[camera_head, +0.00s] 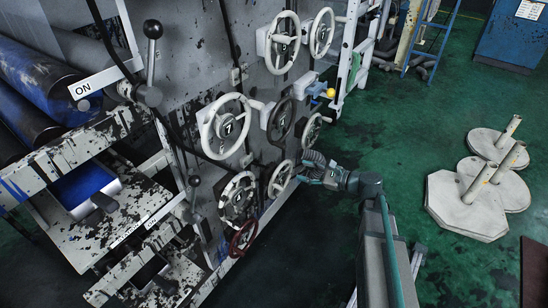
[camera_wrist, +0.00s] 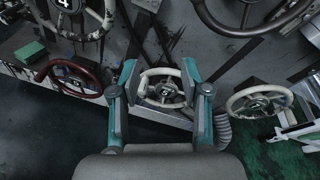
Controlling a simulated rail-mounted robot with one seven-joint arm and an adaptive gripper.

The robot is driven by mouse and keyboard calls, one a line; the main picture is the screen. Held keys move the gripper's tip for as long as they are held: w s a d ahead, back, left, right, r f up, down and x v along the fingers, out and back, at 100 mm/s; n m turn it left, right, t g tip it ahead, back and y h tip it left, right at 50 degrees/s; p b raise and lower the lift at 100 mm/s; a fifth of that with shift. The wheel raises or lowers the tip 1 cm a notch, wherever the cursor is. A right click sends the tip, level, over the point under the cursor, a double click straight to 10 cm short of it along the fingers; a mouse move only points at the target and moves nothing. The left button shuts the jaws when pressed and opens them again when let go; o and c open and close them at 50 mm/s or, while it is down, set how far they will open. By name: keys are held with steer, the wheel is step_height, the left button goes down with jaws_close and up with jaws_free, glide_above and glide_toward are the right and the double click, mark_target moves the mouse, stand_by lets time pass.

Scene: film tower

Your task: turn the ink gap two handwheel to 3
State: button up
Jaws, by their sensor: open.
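A small handwheel with a pale, worn rim and a dark numbered hub (camera_wrist: 165,91) lies between my fingers in the wrist view. The digit looks like 5 but is hard to read. I see no label naming it as ink gap two. In the head view, it appears to be the low wheel (camera_head: 279,180) just left of my gripper (camera_head: 306,172). My gripper also shows in the wrist view (camera_wrist: 160,75). It is open, with one finger on each side of the wheel in the picture. I cannot tell whether they touch the rim.
A red handwheel (camera_wrist: 72,78) and a wheel marked 4 (camera_wrist: 66,8) are on the left. Another small pale wheel (camera_wrist: 258,104) is on the right.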

mark_target(280, 145)
step_height(280, 145, up, 6)
steer(key=w+m+t+y, duration=0.2)
steer(key=m, duration=0.4)
steer(key=x, duration=1.1)
steer(key=shift+s+a+f, duration=0.15)
steer(key=shift+s+f, duration=0.15)
steer(key=shift+f, duration=0.05)
jaws_close()
